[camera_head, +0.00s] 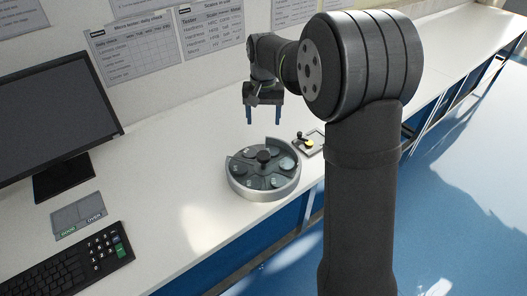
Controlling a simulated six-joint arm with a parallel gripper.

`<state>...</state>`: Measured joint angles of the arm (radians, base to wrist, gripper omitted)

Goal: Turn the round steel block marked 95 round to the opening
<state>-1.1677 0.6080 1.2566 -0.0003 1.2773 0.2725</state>
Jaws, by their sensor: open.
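A round grey turntable (236,183) with a raised rim stands on the white bench. Several round steel blocks sit in a ring on it around a dark central knob (263,157). The marks on the blocks are too small to read, so I cannot tell which is 95. The rim looks uneven towards the back, but I cannot make out clearly where its opening is. My gripper (264,118) is above and behind the turntable, pointing down. Its two blue fingers are apart with nothing between them, and it touches nothing.
A small tray with a black and yellow piece (307,142) stands right of the turntable. A monitor (58,112), a grey two-part pad (78,215) and a keyboard (70,265) are at left. The bench between pad and turntable is clear. My arm hides some bench at right.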

